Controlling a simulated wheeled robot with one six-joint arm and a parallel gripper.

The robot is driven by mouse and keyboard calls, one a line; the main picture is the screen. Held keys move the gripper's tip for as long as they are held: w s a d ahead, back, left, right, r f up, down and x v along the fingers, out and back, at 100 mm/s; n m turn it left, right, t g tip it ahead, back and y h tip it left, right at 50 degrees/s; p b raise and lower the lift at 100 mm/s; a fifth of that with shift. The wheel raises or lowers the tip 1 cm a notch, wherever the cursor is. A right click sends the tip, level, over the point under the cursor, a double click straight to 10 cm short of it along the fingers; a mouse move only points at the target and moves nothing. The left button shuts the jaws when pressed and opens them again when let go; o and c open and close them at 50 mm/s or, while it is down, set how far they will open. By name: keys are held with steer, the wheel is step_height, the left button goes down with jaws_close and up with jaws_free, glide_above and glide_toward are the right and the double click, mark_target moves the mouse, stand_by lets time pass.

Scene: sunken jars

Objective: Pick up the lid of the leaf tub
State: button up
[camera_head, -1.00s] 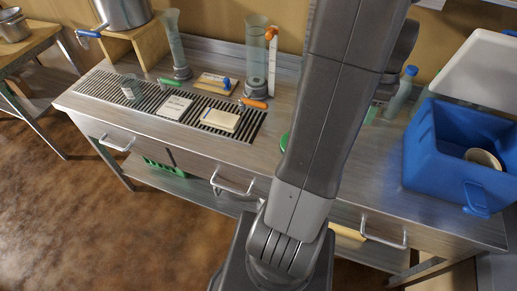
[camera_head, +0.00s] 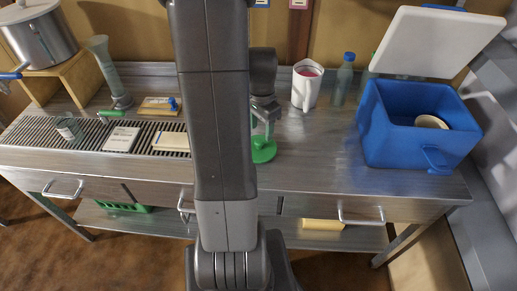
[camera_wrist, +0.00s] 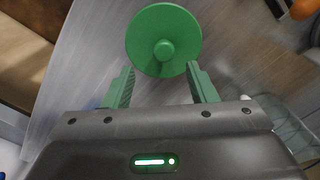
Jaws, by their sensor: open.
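A round green lid (camera_head: 263,151) with a central knob lies at counter level, right of my arm. It also shows in the wrist view (camera_wrist: 150,22), with its knob in the middle. No tub body shows under it, and I see no leaf mark. My gripper (camera_head: 264,122) is open and empty, pointing down just above the lid. In the wrist view its green fingers (camera_wrist: 160,75) stand apart, one on each side below the knob. The knob is not between the fingertips. My arm hides part of the counter left of the lid.
A white mug (camera_head: 305,88) and a bottle (camera_head: 343,80) stand behind, right of the lid. A blue cool box (camera_head: 395,145) with its white lid raised stands at the right. A slatted drain (camera_head: 30,132) with small boards lies left. The counter right of the lid is clear.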

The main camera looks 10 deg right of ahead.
mark_target(259, 141)
steer(key=shift+w+a+f, duration=0.1)
steer(key=shift+a+f, duration=0.05)
steer(key=shift+f, duration=1.2)
steer(key=shift+w+a+f, duration=0.1)
steer(key=shift+a+f, duration=0.05)
steer(key=shift+f, duration=1.15)
steer(key=c, duration=1.1)
